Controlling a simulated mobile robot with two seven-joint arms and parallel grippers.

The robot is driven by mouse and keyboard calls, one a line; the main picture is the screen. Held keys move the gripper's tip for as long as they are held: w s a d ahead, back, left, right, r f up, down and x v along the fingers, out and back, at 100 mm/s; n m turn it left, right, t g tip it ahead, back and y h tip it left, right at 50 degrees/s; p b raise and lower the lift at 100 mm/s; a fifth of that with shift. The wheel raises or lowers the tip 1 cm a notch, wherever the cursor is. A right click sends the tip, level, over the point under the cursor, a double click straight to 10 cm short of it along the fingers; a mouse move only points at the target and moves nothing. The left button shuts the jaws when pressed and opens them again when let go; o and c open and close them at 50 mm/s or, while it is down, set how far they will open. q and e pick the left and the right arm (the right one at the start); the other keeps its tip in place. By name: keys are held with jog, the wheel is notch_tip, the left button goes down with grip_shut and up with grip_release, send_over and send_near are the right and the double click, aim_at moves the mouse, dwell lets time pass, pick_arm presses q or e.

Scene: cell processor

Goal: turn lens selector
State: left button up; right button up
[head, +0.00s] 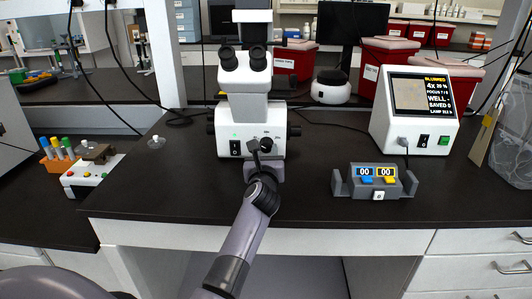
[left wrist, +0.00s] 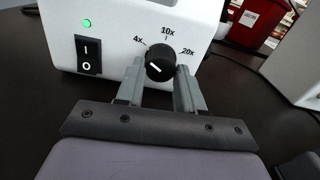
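The lens selector is a round black knob (left wrist: 160,62) with a white mark, on the front of the white microscope (head: 250,100). Labels 4x, 10x and 20x stand around it in the left wrist view. It also shows small in the head view (head: 266,145). The white mark lies slantwise, with one end towards the 4x side. My left gripper (left wrist: 160,80) has one finger at each side of the knob. The fingers are apart, and firm contact cannot be made out. In the head view the left gripper (head: 260,158) is close against the microscope's front. My right gripper is not in view.
A power switch (left wrist: 88,55) with a green light is left of the knob. A display box (head: 415,110) reads 4x and BLURRED. A grey two-counter device (head: 376,182) stands at the right. A tube rack (head: 60,160) is at the left. The front bench is mostly clear.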

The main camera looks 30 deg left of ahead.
pick_arm(q)
jog(key=m+p, duration=0.2)
jog(key=shift+r+p, duration=0.2)
jog(key=shift+p, duration=0.1)
jog(key=m+p, duration=0.1)
jog(key=m, duration=0.1)
jog(key=shift+a+m, duration=0.1)
jog(key=shift+m, duration=0.3)
jog(key=m, duration=0.2)
jog(key=shift+f+m+p, duration=0.1)
jog(key=shift+m+p, duration=0.2)
jog(key=shift+m, duration=2.1)
jog(key=o, duration=1)
jog(key=shift+o, duration=0.2)
